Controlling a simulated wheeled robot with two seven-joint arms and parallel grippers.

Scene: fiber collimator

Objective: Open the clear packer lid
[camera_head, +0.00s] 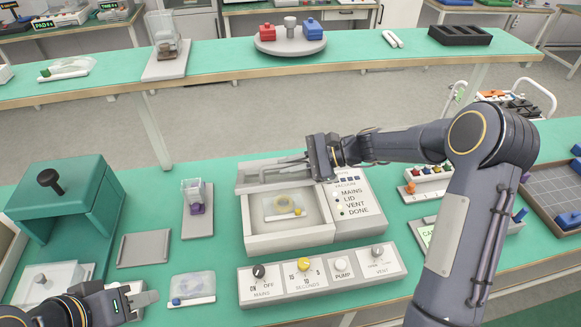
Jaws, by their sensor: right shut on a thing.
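The vacuum packer (290,240) is a pale box in the middle of the table. Its chamber shows from above, with a clear pouch holding a yellow ring (284,206) inside. The clear lid (262,178) is hard to make out; a pale, see-through strip shows along the packer's back edge.
A control panel (322,275) with knobs stands in front of the packer, and a label panel (352,205) is at its right. A clear pouch (193,285) lies near my left gripper. A green press (65,210) stands at the left, beside a grey plate (144,250).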

